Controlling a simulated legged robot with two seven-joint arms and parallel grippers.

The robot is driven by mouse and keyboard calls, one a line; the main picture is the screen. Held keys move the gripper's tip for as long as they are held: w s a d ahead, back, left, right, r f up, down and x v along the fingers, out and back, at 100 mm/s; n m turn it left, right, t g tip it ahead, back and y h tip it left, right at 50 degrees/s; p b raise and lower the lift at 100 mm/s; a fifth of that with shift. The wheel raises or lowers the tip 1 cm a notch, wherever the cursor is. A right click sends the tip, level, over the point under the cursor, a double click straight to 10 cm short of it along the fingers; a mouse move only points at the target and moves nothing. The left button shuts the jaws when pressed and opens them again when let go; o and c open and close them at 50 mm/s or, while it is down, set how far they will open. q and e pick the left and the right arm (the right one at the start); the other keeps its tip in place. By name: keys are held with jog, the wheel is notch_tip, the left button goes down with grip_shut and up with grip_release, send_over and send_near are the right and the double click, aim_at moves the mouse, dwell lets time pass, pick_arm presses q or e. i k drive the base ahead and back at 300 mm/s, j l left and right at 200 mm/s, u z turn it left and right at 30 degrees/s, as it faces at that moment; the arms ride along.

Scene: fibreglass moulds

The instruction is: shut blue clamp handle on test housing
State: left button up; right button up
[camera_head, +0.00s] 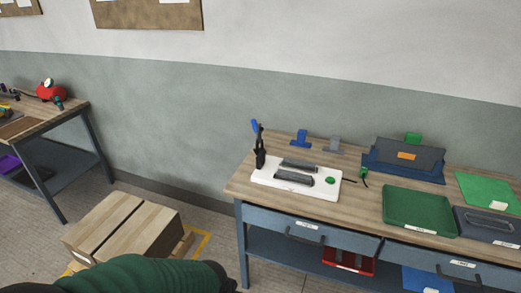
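The test housing (265,177) is a white plate on the workbench, with two dark grey bars on top and a green button at its right end. A black toggle clamp (260,150) stands at its left end. The blue clamp handle (255,126) points up, tilted slightly left, so the clamp looks open. A dark green arm, likely mine, crosses the bottom edge of the view. It ends in a dark part below and left of the housing, and no fingers show there. Neither gripper can be seen.
The wooden workbench (244,188) also holds blue (301,139) and grey (335,144) stands, a green tray (420,210) and a dark blue holder (403,163). Floor between the boxes and bench is partly clear.

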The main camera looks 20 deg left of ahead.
aim_at(253, 122)
jog(key=i+j+z, duration=0.15)
jog(key=j, duration=0.2)
jog(key=i+j+z, duration=0.15)
jog(key=j, duration=0.25)
jog(key=i+j+z, duration=0.15)
jog(key=i+j, duration=0.15)
jog(key=j, duration=0.15)
jog(key=i+j+z, duration=0.15)
jog(key=j, duration=0.25)
jog(key=i+j+z, duration=0.15)
jog(key=j, duration=0.3)
jog(key=i+j+z, duration=0.15)
jog(key=j, duration=0.3)
jog(key=j+z, duration=0.15)
jog(key=j, duration=0.35)
jog(key=i, duration=0.2)
